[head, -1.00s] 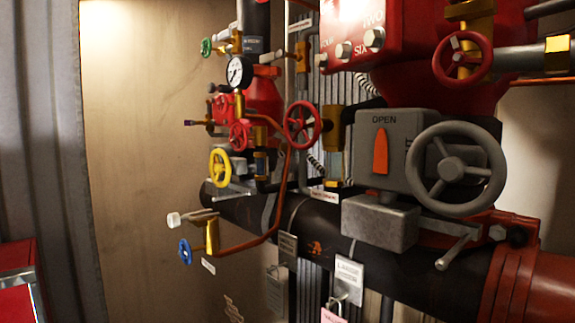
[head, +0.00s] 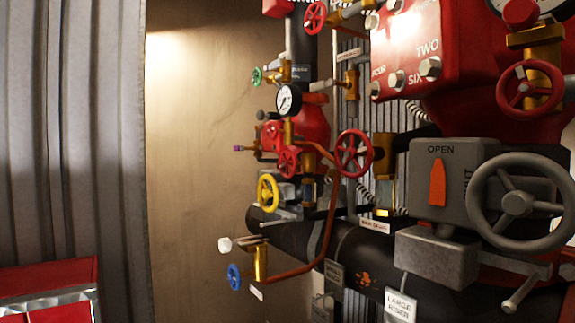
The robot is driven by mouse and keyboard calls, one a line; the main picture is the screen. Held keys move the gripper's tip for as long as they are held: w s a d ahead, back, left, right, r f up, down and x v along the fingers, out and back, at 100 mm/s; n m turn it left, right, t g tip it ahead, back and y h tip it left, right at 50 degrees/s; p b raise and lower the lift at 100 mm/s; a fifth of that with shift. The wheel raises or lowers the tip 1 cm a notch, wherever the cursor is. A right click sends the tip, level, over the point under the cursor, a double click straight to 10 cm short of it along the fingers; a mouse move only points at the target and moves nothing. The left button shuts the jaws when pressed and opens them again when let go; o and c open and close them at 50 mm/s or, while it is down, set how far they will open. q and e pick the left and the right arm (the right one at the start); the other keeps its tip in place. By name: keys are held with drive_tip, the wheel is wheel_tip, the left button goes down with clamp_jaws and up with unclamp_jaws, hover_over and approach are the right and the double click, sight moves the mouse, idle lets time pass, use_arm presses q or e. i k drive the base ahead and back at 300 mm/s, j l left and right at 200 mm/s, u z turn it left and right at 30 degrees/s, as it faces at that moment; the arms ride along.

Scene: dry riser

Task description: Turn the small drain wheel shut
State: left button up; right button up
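Several small handwheels show on the riser pipework. A blue wheel (head: 234,277) sits lowest, by a brass valve (head: 260,262) at the end of a copper pipe. A yellow wheel (head: 268,194) is above it. Red wheels (head: 354,153) and (head: 289,161) and a green wheel (head: 257,76) are higher. No readable label tells me which one is the drain wheel; a small tag (head: 256,293) below the blue wheel is too small to read. Neither of my grippers is in view.
A large grey handwheel (head: 517,203) and a grey gearbox (head: 438,185) marked OPEN stand at the right. A thick black pipe (head: 345,250) runs below. A red box (head: 47,280) is at the lower left, by corrugated grey metal (head: 75,130). The wall between is bare.

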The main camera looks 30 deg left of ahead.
sight(286, 164)
drive_tip(key=k+l+u, duration=0.15)
drive_tip(key=l+u, duration=0.2)
drive_tip(key=k+l+u, duration=0.15)
drive_tip(key=l+u, duration=0.25)
drive_tip(key=k+l+u, duration=0.35)
drive_tip(key=i+l, duration=0.1)
